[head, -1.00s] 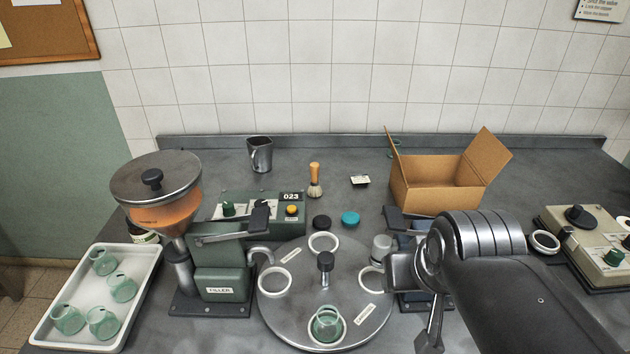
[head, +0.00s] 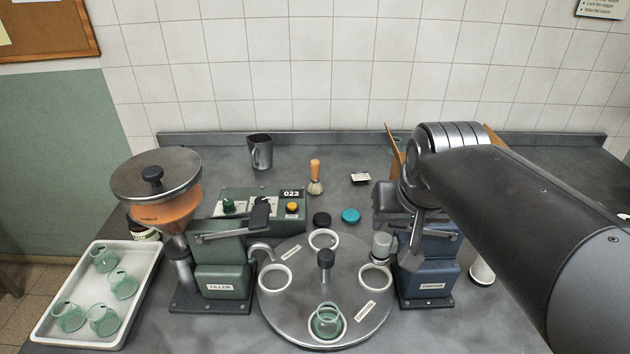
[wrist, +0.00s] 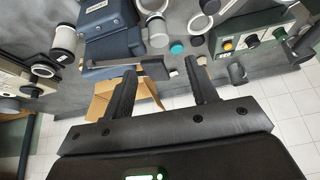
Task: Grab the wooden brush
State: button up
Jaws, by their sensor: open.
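The wooden brush (head: 315,178) stands upright on the grey bench in the head view, with its orange-tan handle up and pale bristles down. It is behind the black lid and left of the small card. My gripper (wrist: 160,68) is open and empty in the wrist view, its two dark fingers spread apart. In the head view my gripper is over the blue capper, right of the brush and clear of it; my arm partly hides it. In the wrist view a small tan bit by the right finger may be the brush, mostly hidden.
The blue capper (head: 428,270), turntable (head: 292,322) and green filler (head: 222,270) stand in front. Black (head: 321,219) and teal (head: 351,216) lids lie near the brush. A metal cup (head: 260,153) is left of it. The open cardboard box (wrist: 103,100) is mostly hidden behind my arm.

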jog(key=w+a+r, duration=0.2)
jog(key=w, duration=1)
jog(key=m+g, duration=0.1)
send_over(315, 168)
jog(key=s, duration=0.2)
notch_tip(315, 168, down, 13)
jog(key=shift+h, duration=0.4)
jog(key=x, duration=1.1)
jog(key=shift+a+f, duration=0.2)
jog(key=shift+a, duration=0.1)
jog(key=c, duration=1.1)
